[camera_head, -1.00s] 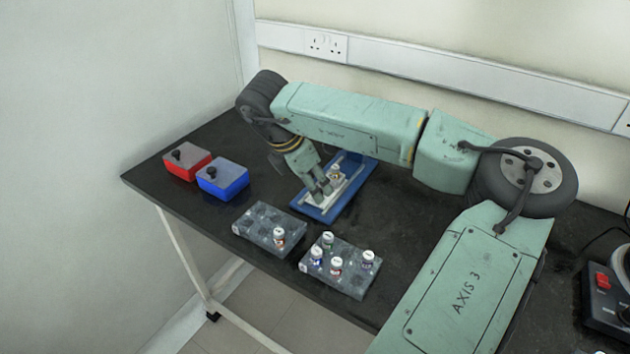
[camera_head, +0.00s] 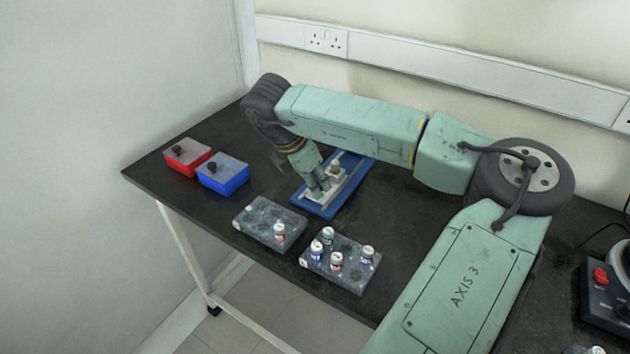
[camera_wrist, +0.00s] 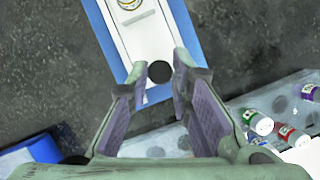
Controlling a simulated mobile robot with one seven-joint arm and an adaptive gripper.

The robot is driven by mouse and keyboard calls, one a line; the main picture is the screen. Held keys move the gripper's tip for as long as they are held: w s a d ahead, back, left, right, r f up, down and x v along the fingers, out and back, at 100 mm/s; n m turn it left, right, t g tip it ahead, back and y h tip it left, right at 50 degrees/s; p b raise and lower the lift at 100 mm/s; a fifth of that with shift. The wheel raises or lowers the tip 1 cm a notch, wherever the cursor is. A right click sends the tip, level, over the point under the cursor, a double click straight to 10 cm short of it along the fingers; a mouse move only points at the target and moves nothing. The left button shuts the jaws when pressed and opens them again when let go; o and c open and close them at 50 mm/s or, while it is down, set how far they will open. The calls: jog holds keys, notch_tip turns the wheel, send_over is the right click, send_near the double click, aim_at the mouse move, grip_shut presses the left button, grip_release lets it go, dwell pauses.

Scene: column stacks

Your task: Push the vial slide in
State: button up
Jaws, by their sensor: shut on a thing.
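The vial slide (camera_wrist: 145,38) is a white plate on a blue base (camera_wrist: 192,28). The slide's round black knob (camera_wrist: 159,72) lies between my fingertips. My gripper (camera_wrist: 161,73) is shut on this knob. In the head view my gripper (camera_head: 319,190) is at the near end of the blue base (camera_head: 355,168), and the vial (camera_head: 334,168) shows behind it. The gripper hides the knob there.
Two grey racks stand in front, the left rack (camera_head: 258,222) with one vial in clear view and the right rack (camera_head: 345,283) with several. A red box (camera_head: 185,168) and a blue box (camera_head: 228,185) are at left. Bare black table (camera_head: 400,220) lies right of the base.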

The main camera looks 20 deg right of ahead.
aim_at(332, 164)
grip_shut()
jog(key=shift+w+d+f+b, duration=0.15)
jog(key=shift+w+d+b, duration=0.1)
jog(key=shift+d+b, duration=0.15)
jog(key=w+d+b, duration=0.1)
jog(key=d+b, duration=0.1)
jog(key=w+d+b, duration=0.2)
jog(key=shift+w+d, duration=0.25)
jog(key=shift+w, duration=0.05)
jog(key=shift+w+d+r, duration=0.25)
jog(key=shift+d+r, duration=0.05)
jog(key=o, duration=0.8)
grip_release()
jog(key=shift+d+f, duration=0.1)
jog(key=shift+o, duration=0.3)
jog(key=v, duration=1.2)
